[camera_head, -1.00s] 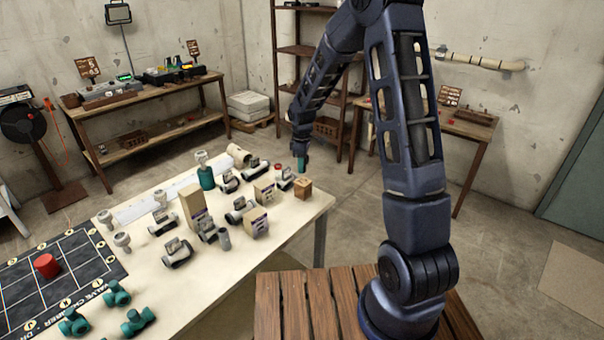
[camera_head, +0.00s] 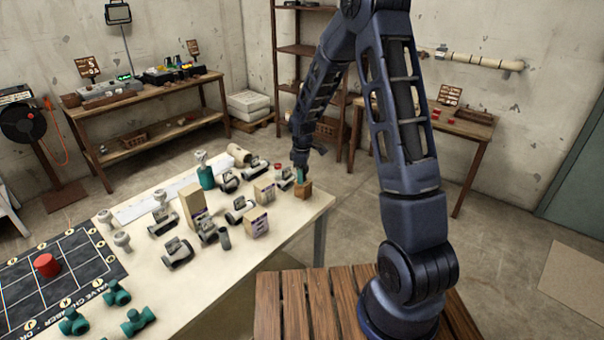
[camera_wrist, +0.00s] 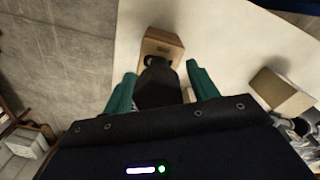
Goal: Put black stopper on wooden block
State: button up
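The wooden block (camera_head: 303,189) stands at the right end of the pale table, and my gripper (camera_head: 301,172) is right over it in the head view. In the wrist view the block (camera_wrist: 161,46) lies just beyond the fingers. The black stopper (camera_wrist: 158,86) is between the teal fingers of my gripper (camera_wrist: 160,70), at the near edge of the block. Narrow gaps show between the stopper and the fingers, so the gripper looks open around it. The stopper overlaps the block in the picture; its contact with the block is hidden.
The table edge is close to the block.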

notch_tip(320, 180, up, 11)
jog(key=shift+d+r, duration=0.1)
jog(key=shift+r, duration=0.7)
jog(key=s+d+r+m+t, duration=0.2)
jog(key=s+d+r+m, duration=0.5)
jog(key=s+d+r, duration=0.65)
jog(key=s+d+r+m+t, duration=0.1)
jog(key=s+m, duration=0.1)
jog(key=s, duration=0.4)
jog(key=s+d+r+m, duration=0.2)
jog(key=s+m, duration=0.1)
jog(key=s, duration=0.3)
jog(key=s+d+r+m+t, duration=0.1)
jog(key=s+d+m, duration=0.1)
jog(key=s, duration=0.4)
jog(key=shift+s+d+r+m+t, duration=0.2)
jog(key=shift+s+r+m+t, duration=0.15)
jog(key=shift+m, duration=0.15)
